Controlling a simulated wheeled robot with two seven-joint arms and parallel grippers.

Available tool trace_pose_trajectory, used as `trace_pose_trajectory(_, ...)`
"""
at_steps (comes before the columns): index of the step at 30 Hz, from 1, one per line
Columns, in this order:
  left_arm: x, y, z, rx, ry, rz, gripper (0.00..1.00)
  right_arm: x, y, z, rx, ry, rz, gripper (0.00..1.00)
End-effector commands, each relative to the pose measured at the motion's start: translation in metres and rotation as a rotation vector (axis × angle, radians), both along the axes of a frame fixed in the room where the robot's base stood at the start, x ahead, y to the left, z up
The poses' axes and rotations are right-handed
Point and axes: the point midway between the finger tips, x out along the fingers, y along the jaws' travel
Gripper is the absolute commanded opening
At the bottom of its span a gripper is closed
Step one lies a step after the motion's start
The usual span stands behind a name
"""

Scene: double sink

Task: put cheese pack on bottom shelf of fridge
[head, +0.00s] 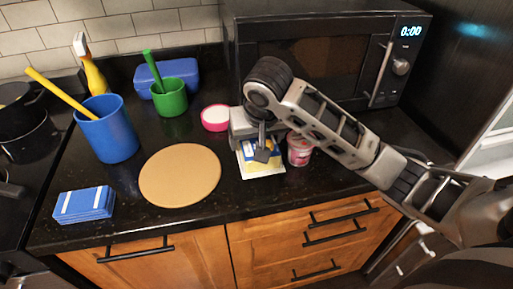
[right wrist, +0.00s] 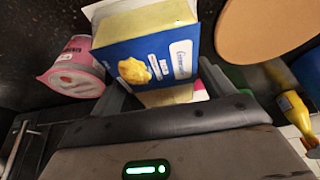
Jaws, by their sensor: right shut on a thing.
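The cheese pack (head: 259,166), blue, yellow and white, is at the front of the dark counter, between the round tan board and a pink cup. My right gripper (head: 262,148) reaches down over it from the right and is shut on it. In the right wrist view the pack (right wrist: 150,46) sits between the fingers of the gripper (right wrist: 172,92), its blue printed face towards the camera. I cannot tell whether the pack still touches the counter. The fridge shelf is not in view. My left gripper is not in view.
The pink cup (head: 300,150) stands close to the pack's right. A round tan board (head: 180,176), a pink-rimmed white bowl (head: 215,118) and a green cup (head: 175,97) are to its left. A microwave (head: 320,60) stands behind. Wooden drawers (head: 310,235) lie below.

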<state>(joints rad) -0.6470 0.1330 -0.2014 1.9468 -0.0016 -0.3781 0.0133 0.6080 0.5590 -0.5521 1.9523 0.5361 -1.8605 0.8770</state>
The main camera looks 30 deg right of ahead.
Motion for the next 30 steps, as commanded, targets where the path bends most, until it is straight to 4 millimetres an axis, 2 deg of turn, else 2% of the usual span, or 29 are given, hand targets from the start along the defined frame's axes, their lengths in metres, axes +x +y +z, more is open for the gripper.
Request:
trace_pose_trajectory(3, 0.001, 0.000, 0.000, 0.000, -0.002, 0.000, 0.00, 0.007, -0.005, -0.010, -0.002, 0.001, -0.002, 0.47)
trace_pose_trajectory(9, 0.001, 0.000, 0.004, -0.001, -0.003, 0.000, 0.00, 0.007, -0.004, -0.036, -0.001, -0.001, 0.000, 0.47)
trace_pose_trajectory(21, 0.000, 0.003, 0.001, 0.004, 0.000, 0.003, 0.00, 0.008, -0.004, -0.042, 0.000, -0.002, 0.000, 0.47)
trace_pose_trajectory(22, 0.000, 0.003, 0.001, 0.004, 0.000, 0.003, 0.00, 0.007, -0.004, -0.043, 0.000, 0.000, 0.000, 0.83)
trace_pose_trajectory(23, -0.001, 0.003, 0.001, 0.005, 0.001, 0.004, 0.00, 0.007, -0.004, -0.043, 0.001, 0.000, 0.000, 0.90)
trace_pose_trajectory(30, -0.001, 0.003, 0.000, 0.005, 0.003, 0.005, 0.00, 0.007, -0.003, -0.043, 0.001, 0.000, 0.000, 0.90)
